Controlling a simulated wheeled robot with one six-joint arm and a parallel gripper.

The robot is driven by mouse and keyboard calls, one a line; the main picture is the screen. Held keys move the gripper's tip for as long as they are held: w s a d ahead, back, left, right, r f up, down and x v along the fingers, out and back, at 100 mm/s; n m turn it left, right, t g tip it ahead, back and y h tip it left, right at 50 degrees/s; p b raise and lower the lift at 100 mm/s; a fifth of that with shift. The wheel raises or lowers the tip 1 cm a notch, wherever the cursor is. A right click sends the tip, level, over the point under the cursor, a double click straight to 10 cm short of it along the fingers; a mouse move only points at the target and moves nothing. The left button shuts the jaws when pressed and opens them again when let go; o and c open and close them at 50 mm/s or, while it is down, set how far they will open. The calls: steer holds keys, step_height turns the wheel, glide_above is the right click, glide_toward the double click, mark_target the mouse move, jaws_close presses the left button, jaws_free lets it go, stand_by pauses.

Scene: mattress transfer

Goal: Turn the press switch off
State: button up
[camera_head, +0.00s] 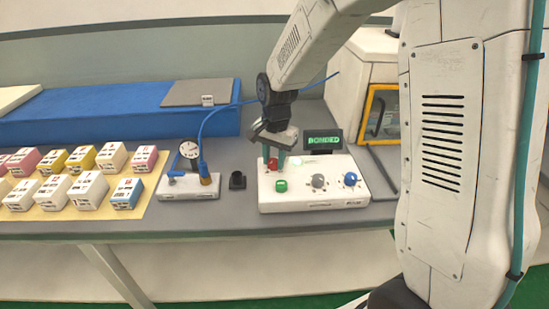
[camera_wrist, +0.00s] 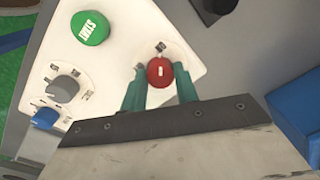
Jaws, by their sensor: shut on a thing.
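The press control box (camera_head: 315,203) is a white panel on the bench, also seen in the wrist view (camera_wrist: 118,38). It carries a red knob (camera_head: 271,165), a green button (camera_head: 281,186), a grey dial (camera_head: 318,181) and a blue knob (camera_head: 350,179). My gripper (camera_head: 274,158) reaches down onto the red knob from above. In the wrist view its two green fingers (camera_wrist: 160,85) stand on either side of the red knob (camera_wrist: 159,71) and are shut on it. A pale mark shows on the knob's face. The wrist view also shows the green button (camera_wrist: 90,27), labelled START.
A display (camera_head: 323,139) reading "BONDED" stands behind the box. A gauge stand (camera_head: 189,187) with a blue hose and a small black block (camera_head: 237,180) are to the left. Several small boxes sit on a yellow mat (camera_head: 75,213). A white orange-framed machine (camera_head: 352,80) is behind right.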

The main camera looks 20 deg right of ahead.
steer(key=n, duration=0.3)
steer(key=shift+n, duration=0.4)
steer(key=n, duration=0.4)
steer(key=shift+n, duration=0.3)
steer(key=n, duration=0.4)
steer(key=shift+n+g, duration=0.3)
steer(key=shift+n, duration=2.1)
steer(key=o, duration=1)
